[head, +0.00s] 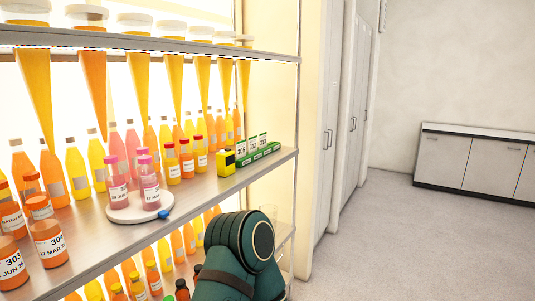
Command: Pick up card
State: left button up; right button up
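Small white cards with printed numbers stand upright in a green holder (258,157) at the right end of the middle shelf. The nearest card (241,150) seems to read 305, the middle card (252,145) 312, and the far card (263,140) is too small to read surely. A teal link of one of my arms rises at the bottom centre, in front of the shelf's right part and below the cards. Neither gripper shows.
Open floor (400,230) lies right, before a low cabinet (475,165).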

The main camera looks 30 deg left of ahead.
aim_at(241, 147)
jog(key=i+u, duration=0.3)
jog(key=i+l+u, duration=0.25)
jog(key=i, duration=0.2)
jog(key=i+l+u, duration=0.3)
jog(key=i+j, duration=0.05)
